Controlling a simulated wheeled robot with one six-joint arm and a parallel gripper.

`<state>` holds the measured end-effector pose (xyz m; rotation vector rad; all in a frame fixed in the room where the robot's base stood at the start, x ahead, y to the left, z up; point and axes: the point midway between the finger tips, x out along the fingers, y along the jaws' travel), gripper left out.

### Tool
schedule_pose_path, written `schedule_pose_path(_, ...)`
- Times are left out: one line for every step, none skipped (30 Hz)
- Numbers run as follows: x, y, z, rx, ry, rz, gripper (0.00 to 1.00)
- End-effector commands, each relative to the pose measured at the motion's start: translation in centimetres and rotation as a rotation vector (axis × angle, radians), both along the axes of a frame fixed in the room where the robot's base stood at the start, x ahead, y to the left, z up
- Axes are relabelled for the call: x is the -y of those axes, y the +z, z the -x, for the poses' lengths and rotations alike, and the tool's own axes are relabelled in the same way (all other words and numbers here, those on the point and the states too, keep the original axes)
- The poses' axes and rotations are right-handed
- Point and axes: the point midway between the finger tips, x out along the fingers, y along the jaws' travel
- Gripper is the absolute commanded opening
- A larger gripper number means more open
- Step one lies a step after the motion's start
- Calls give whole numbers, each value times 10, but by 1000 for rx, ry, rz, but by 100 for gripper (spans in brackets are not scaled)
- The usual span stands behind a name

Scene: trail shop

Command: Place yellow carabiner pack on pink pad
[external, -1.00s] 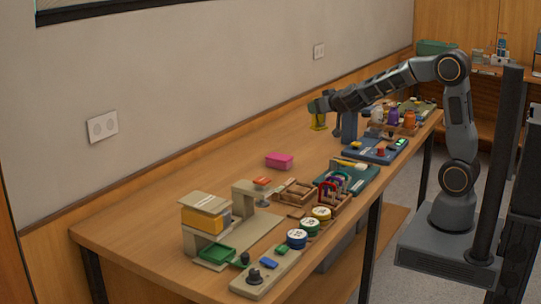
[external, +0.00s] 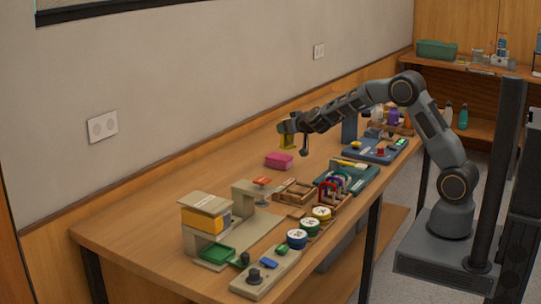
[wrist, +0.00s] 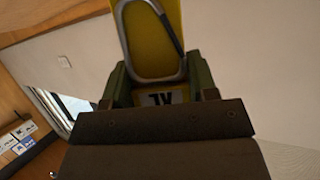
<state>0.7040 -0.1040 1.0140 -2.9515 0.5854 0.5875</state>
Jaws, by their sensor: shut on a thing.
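The yellow carabiner pack (external: 286,142) is held up by my gripper (external: 289,127), above and slightly beyond the pink pad (external: 279,160) in the external view. The pack hangs down from the jaws, apart from the pad. In the wrist view the yellow pack (wrist: 150,45) sits between the two green fingers of my gripper (wrist: 157,80), with a grey carabiner on its face and a dark-printed label at its end. The pink pad lies flat on the table with nothing on it; it is not visible in the wrist view.
A beige stand (external: 206,219) with a green tray (external: 214,253) is at the table's near end. Wooden racks (external: 295,191), round tins (external: 297,238) and a teal carabiner stand (external: 347,178) line the front. A blue device (external: 373,152) is farther back. Table around the pad is clear.

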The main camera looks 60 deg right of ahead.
Motion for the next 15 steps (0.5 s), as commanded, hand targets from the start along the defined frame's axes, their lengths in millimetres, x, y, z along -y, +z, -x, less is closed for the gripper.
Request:
schedule_pose_path(0, -1, -1, 2, 0, 1, 12)
schedule_pose_path(0, -1, -2, 2, 0, 1, 12)
schedule_pose_path(1, -2, -3, 1, 0, 0, 12)
schedule_pose_path(1, -4, -3, 1, -1, 0, 12)
schedule_pose_path(1, -5, -4, 1, -1, 0, 12)
schedule_pose_path(1, -8, -6, 0, -1, 0, 12)
schedule_pose_path(1, -11, -8, 0, -1, 0, 12)
schedule_pose_path(1, -16, -7, 0, -1, 0, 12)
schedule_pose_path(1, -22, -7, -1, -1, 0, 12)
schedule_pose_path(1, -27, -7, -1, -1, 0, 12)
schedule_pose_path(1, -31, -7, -1, -1, -1, 12)
schedule_pose_path(1, -36, -7, 0, -1, 1, 12)
schedule_pose_path(1, -38, -7, 0, -1, 0, 12)
schedule_pose_path(1, -39, -7, 1, -1, 0, 12)
schedule_pose_path(1, -39, -7, 1, 0, 0, 12)
